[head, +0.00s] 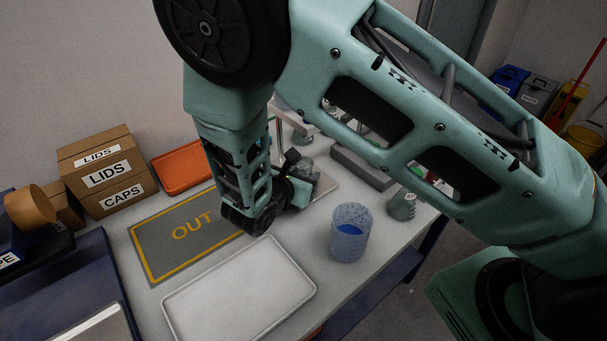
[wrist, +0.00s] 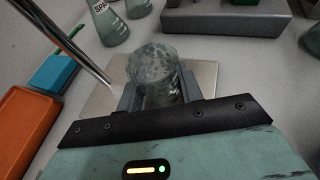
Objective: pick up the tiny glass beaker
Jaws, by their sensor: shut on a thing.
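The tiny glass beaker (wrist: 153,68) is a small clear glass vessel, seen from above in the wrist view. My gripper (wrist: 158,95) is shut on it, with one grey finger on each side of the glass. Below it is the pale plate (wrist: 204,75) of a stand with a metal rod; I cannot tell whether the beaker touches the plate. In the head view my gripper (head: 300,182) is beyond the OUT mat, and my arm partly hides it and the beaker.
A blue-tinted cup (head: 351,232) and a flask (head: 402,205) stand to the right. A white tray (head: 240,290) lies in front, beside the OUT mat (head: 165,252). An orange tray (head: 180,163) and labelled boxes (head: 105,172) are at left. Flasks (wrist: 107,22) stand behind the rod.

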